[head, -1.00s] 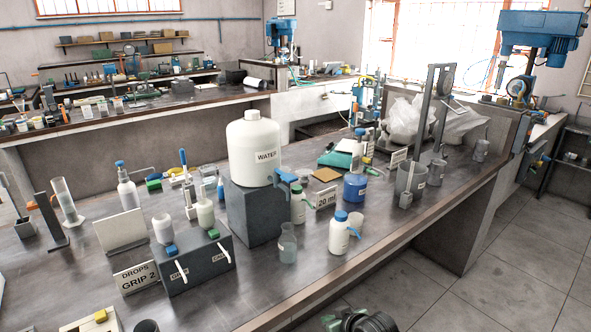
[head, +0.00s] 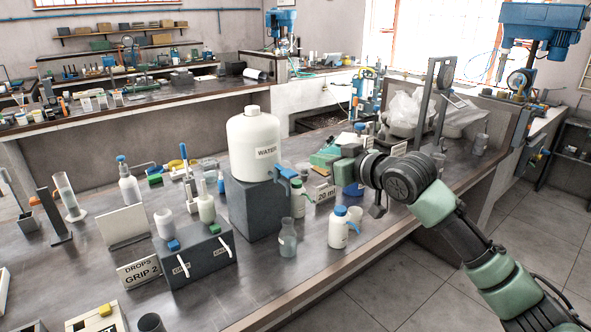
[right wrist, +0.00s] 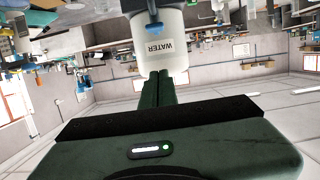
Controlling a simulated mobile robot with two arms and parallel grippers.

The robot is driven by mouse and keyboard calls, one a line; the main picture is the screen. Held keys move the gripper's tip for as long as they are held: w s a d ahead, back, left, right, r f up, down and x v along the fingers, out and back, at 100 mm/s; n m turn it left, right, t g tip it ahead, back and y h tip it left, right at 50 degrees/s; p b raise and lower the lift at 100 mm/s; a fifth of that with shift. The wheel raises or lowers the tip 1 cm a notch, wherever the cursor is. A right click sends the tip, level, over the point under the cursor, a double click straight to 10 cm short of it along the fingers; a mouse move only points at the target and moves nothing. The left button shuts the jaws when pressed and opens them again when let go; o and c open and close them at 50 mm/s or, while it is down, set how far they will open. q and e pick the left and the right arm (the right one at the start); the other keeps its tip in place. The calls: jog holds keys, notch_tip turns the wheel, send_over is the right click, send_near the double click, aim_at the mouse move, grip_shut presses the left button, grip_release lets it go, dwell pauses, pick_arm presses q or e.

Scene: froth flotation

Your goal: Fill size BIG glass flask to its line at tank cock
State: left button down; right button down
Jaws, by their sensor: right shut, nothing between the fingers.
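A white water tank (head: 255,150) labelled WATER stands on a dark grey block (head: 252,208). Its blue tank cock (head: 287,175) points right, over the bench. A clear glass flask (head: 288,240) stands upright on the bench, below and in front of the cock; its size marking and line are too small to read. My right gripper (right wrist: 160,76) is shut and empty; in the right wrist view its fingers point toward the tank, which appears upside down. In the head view it is right of the cock, partly hidden by its own wrist. My left gripper is not in view.
A blue-capped white bottle (head: 338,228) and a green-capped bottle (head: 298,203) stand near the flask. A "20 ml" sign (head: 325,192) is behind them. The bench's front edge is clear.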

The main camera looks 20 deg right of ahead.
jog(key=p, duration=0.4)
send_over(284, 171)
jog(key=s+d, duration=0.2)
jog(key=s, duration=0.2)
jog(key=f, duration=0.2)
notch_tip(284, 171, down, 4)
jog(key=shift+w+f+p, duration=0.15)
jog(key=shift+f+p, duration=0.1)
jog(key=shift+p, duration=0.75)
